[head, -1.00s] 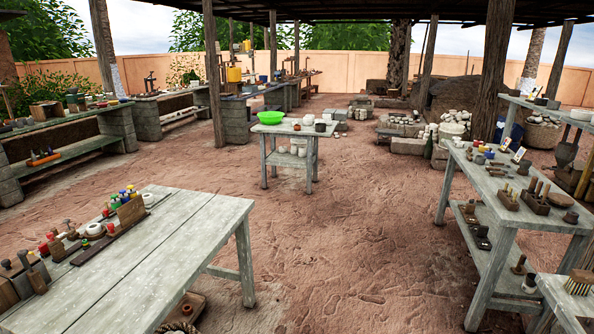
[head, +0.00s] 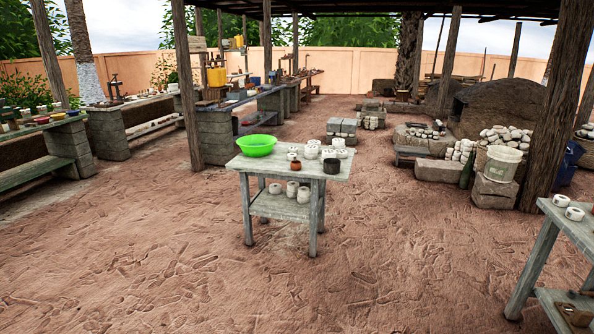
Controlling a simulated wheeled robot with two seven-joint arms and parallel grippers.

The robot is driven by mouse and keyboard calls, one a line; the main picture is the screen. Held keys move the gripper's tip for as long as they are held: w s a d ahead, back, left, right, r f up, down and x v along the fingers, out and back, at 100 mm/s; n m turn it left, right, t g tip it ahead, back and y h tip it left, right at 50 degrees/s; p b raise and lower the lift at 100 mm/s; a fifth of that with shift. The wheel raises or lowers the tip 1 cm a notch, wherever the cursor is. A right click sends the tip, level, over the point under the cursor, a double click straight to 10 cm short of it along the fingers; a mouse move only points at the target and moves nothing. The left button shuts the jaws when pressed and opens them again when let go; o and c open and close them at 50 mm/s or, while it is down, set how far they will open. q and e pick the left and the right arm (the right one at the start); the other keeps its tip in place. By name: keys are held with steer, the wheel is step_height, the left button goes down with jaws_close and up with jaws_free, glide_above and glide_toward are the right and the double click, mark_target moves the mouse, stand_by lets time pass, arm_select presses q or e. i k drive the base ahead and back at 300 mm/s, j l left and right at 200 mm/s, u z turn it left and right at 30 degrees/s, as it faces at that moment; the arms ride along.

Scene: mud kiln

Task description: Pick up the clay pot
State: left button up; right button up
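Several small pots stand on a pale wooden table (head: 270,172) ahead of me, near the middle of the head view. A small orange-brown clay pot (head: 295,165) is near its front edge. A dark grey pot (head: 331,166) is to its right, and white pots (head: 311,150) stand behind. More white pots (head: 291,189) are on the lower shelf. I cannot tell which one is the task's clay pot. Neither of my grippers shows in the head view.
A green basin (head: 256,145) sits on the same table. A workbench (head: 545,262) stands at the right edge, and a wooden post (head: 560,105) rises behind it. Stone benches (head: 70,143) line the left. The dirt floor (head: 180,255) before the table is clear.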

mark_target(296, 165)
steer(key=i, duration=3.35)
steer(key=i+j+z, duration=0.2)
steer(key=i, duration=0.4)
steer(key=i+z, duration=0.25)
steer(key=i, duration=0.3)
